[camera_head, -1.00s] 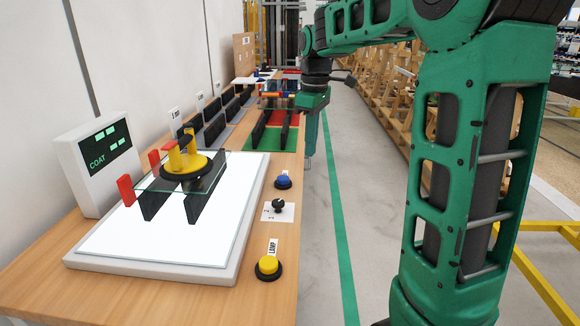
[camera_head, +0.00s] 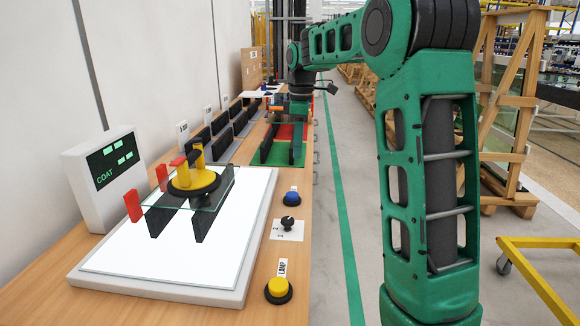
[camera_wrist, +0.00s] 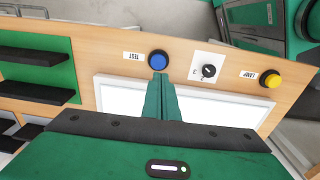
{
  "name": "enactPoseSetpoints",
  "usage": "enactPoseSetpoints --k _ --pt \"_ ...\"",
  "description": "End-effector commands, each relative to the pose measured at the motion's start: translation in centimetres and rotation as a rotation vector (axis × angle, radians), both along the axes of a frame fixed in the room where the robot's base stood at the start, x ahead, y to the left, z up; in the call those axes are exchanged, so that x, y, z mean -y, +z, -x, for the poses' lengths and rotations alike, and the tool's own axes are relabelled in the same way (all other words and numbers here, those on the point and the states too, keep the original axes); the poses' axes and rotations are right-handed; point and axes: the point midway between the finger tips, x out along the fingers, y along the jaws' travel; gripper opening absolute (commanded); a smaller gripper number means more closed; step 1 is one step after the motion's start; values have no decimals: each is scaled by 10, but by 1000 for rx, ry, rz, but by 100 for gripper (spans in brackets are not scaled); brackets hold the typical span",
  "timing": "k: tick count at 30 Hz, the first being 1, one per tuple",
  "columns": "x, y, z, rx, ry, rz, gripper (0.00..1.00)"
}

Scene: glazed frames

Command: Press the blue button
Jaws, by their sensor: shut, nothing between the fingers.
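The blue button (camera_head: 292,198) sits in a black ring near the right edge of the wooden table. In the wrist view the blue button (camera_wrist: 158,60) lies beside a label reading TEST. My gripper (camera_wrist: 160,80) is shut and empty, its green fingers pressed together. In the wrist view its fingertips appear just below the button in the picture. In the head view my gripper is above and farther back than the button, apart from it; its fingertips are not clear there.
A black knob (camera_head: 288,222) on a white plate and a yellow button (camera_head: 278,289) labelled LAMP stand nearer along the same edge. A white light panel (camera_head: 240,262) with a glass sheet and yellow suction cup lies to the left. A display box (camera_head: 102,175) reads COAT.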

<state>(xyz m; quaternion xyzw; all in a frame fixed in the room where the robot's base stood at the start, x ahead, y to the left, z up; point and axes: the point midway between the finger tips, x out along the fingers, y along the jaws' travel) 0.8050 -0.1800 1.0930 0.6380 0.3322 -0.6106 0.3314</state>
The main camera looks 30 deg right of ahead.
Motion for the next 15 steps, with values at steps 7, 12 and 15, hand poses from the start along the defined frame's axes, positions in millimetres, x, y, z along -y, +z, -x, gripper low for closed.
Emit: enactPoseSetpoints --k 7,12,15 --pt "-1 -44 0 -4 -1 -1 0" --pt "-1 -76 -1 -4 -1 -1 0" --pt "-2 -93 -2 -4 0 -1 0"
